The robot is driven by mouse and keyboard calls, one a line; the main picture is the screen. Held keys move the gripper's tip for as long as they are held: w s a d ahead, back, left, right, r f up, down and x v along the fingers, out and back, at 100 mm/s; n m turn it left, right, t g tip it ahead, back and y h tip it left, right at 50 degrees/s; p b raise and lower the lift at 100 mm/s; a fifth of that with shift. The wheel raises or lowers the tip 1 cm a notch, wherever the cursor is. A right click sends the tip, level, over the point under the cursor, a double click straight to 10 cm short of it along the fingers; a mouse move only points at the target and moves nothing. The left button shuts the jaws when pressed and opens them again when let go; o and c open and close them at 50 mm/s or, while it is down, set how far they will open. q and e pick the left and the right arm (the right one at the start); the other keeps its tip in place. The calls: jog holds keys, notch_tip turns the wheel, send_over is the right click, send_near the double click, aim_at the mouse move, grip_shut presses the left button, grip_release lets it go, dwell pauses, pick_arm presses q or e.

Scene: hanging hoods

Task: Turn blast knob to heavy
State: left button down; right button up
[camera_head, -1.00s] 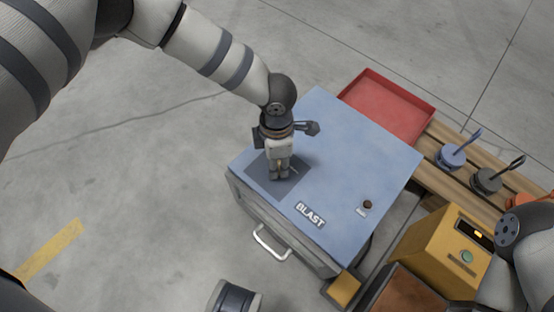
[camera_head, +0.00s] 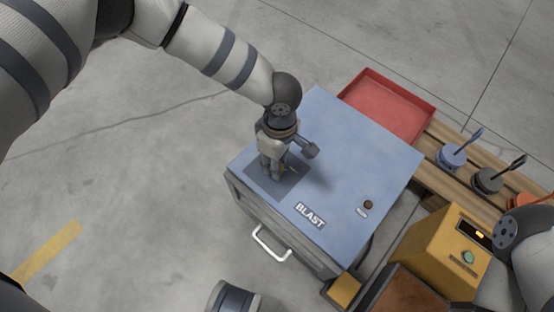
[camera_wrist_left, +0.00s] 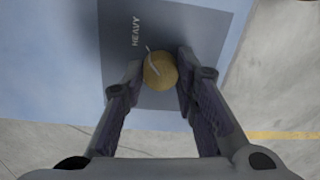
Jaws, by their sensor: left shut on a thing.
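The blue blast cabinet (camera_head: 345,155) has a white "BLAST" label (camera_head: 310,215) on its top and a dark grey dial plate (camera_head: 290,192) near its left corner. The blast knob (camera_wrist_left: 160,70) is round and tan with a pale pointer line, and sits on the plate below the word "HEAVY" (camera_wrist_left: 135,31) in the left wrist view. The line slants toward the upper left, close to that word. My left gripper (camera_head: 274,176) points down at the plate, its fingers shut around the knob. They largely hide the knob in the head view. The right gripper's fingers are not in view.
A red tray (camera_head: 390,105) is behind the cabinet. A wooden rack (camera_head: 435,150) with several coloured handled pieces stands at the right. A yellow box (camera_head: 440,250) with a green button is at the lower right. A small dark button (camera_head: 368,204) is on the cabinet top.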

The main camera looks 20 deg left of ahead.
pick_arm(q)
jog(key=shift+m, duration=0.3)
dwell(0.4)
jog(key=c, duration=1.3)
grip_release()
jog(key=r, duration=1.2)
jog(key=shift+w, duration=0.25)
